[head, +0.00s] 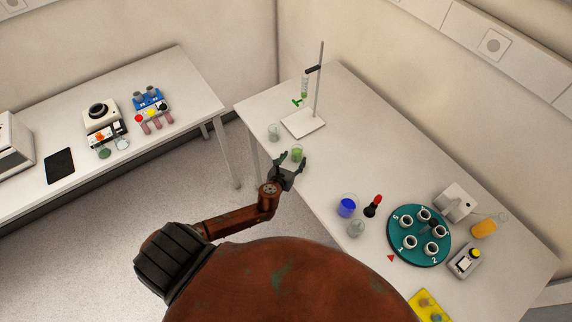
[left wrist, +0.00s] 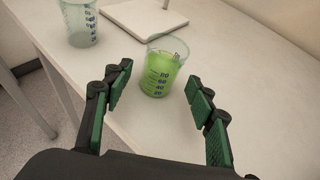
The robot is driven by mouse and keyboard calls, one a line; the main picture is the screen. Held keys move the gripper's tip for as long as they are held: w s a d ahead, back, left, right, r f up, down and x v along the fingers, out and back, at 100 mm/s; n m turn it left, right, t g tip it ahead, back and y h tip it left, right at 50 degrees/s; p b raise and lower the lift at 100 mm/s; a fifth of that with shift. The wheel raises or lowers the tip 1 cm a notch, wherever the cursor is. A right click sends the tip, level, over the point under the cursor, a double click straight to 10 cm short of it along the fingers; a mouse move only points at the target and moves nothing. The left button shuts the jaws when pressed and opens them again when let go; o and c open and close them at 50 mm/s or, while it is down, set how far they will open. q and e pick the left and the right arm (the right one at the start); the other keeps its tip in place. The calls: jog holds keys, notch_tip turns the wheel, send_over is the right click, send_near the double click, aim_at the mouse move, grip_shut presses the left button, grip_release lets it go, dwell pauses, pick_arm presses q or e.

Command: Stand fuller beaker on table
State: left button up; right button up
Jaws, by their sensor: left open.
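A beaker with green liquid (head: 297,153) stands on the white table (head: 330,165) near its left edge. In the left wrist view, this green beaker (left wrist: 160,72) shows blue volume marks and stands upright on the tabletop. My right gripper is not in view.
A stand with a burette (head: 318,90) rises behind the beakers. A beaker of blue liquid (head: 346,206), a clear beaker (head: 356,229), a red-topped black item (head: 373,206) and a teal round rack (head: 418,240) stand to the right. The middle of the table is clear.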

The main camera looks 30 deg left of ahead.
pick_arm(q)
jog(key=v, duration=0.7)
jog(key=shift+s+r, duration=0.15)
jog(key=shift+s, duration=0.15)
jog(key=shift+d, duration=0.1)
